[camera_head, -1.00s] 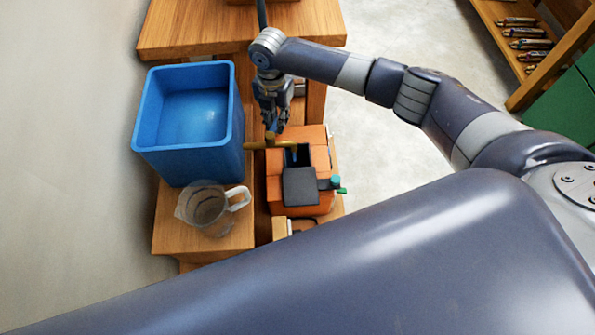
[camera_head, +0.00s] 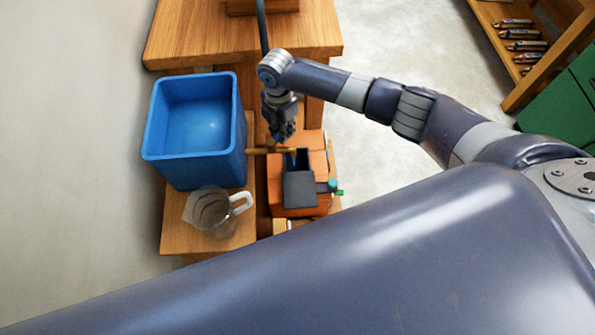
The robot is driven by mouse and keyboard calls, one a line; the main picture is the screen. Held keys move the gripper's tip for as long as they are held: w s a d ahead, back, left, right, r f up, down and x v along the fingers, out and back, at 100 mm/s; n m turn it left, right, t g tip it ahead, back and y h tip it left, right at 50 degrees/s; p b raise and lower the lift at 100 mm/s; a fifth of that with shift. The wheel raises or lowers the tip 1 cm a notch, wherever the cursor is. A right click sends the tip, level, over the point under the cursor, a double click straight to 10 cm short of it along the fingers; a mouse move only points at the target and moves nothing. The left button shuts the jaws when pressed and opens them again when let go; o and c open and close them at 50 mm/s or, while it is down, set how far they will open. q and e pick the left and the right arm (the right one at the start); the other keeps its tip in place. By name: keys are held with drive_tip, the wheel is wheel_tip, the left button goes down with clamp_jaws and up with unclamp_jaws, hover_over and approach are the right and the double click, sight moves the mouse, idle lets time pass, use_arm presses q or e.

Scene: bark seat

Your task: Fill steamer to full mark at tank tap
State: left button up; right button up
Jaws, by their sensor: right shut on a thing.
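The orange steamer (camera_head: 313,175) stands on a low wooden shelf with its dark lid (camera_head: 299,189) open. The blue tank (camera_head: 238,170) stands to its left. A brass tap (camera_head: 262,150) runs from the tank toward the steamer, with its end over the dark opening. My right gripper (camera_head: 283,138) points down above the tap and is shut on the tap handle, which its fingers mostly hide. The water level, the full mark and any stream are too small or hidden to tell. My left gripper is not in view.
A clear measuring jug (camera_head: 212,211) stands on the wooden stand in front of the tank. A wooden table (camera_head: 180,35) is behind. A rack with several tubes (camera_head: 525,45) and a green cabinet (camera_head: 560,112) are at the right. Open floor (camera_head: 400,40) lies between.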

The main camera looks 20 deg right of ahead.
drive_tip(key=m+p, duration=0.1)
drive_tip(key=s+m+p, duration=0.1)
drive_tip(key=m+p, duration=0.1)
drive_tip(key=s+m+p, duration=0.1)
drive_tip(key=shift+a+r+m+p, duration=0.25)
drive_tip(key=shift+a+m+p, duration=0.05)
drive_tip(key=shift+a+p, duration=0.05)
drive_tip(key=m+p, duration=0.1)
drive_tip(key=s+m+p, duration=0.1)
drive_tip(key=shift+d+m+p, duration=0.1)
drive_tip(key=shift+m+p, duration=0.2)
drive_tip(key=shift+m, duration=0.1)
drive_tip(key=shift+s+f+m+p, duration=0.15)
drive_tip(key=shift+m+p, duration=0.25)
drive_tip(key=shift+m, duration=0.2)
drive_tip(key=shift+d+f, duration=0.1)
drive_tip(key=shift+d, duration=0.05)
drive_tip(key=o, duration=0.9)
drive_tip(key=shift+d, duration=0.1)
drive_tip(key=shift+d, duration=0.1)
